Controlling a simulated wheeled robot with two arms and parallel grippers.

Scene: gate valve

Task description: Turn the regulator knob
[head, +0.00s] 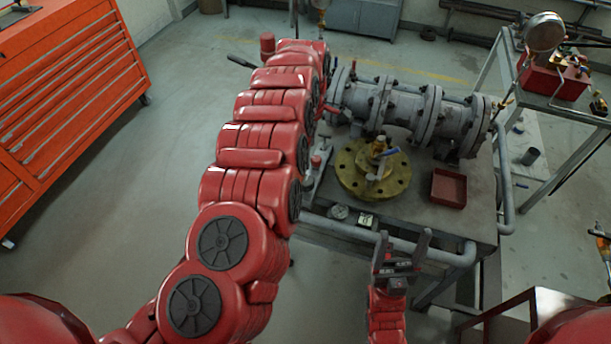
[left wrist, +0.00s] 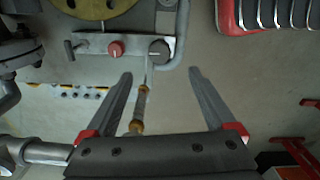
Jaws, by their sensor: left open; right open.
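A metal bracket (left wrist: 95,45) in the left wrist view carries a red knob (left wrist: 115,48) and a dark round knob (left wrist: 158,50). I cannot tell for sure which one is the regulator knob. The red knob (head: 316,161) also shows in the head view, beside the table's left edge, partly hidden by my left arm. My left gripper (left wrist: 163,88) is open, its fingers pointing toward the bracket, apart from both knobs in the picture. In the head view its fingers cannot be made out. My right gripper (head: 404,246) is open and empty in front of the table.
A grey flanged valve pipe (head: 400,105), a yellow round flange (head: 350,180) and a red tray (head: 449,187) are on the table. A pipe rail (head: 440,254) runs along its front. A brown-handled tool (left wrist: 138,108) shows between my left fingers. An orange cabinet (head: 70,90) stands left.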

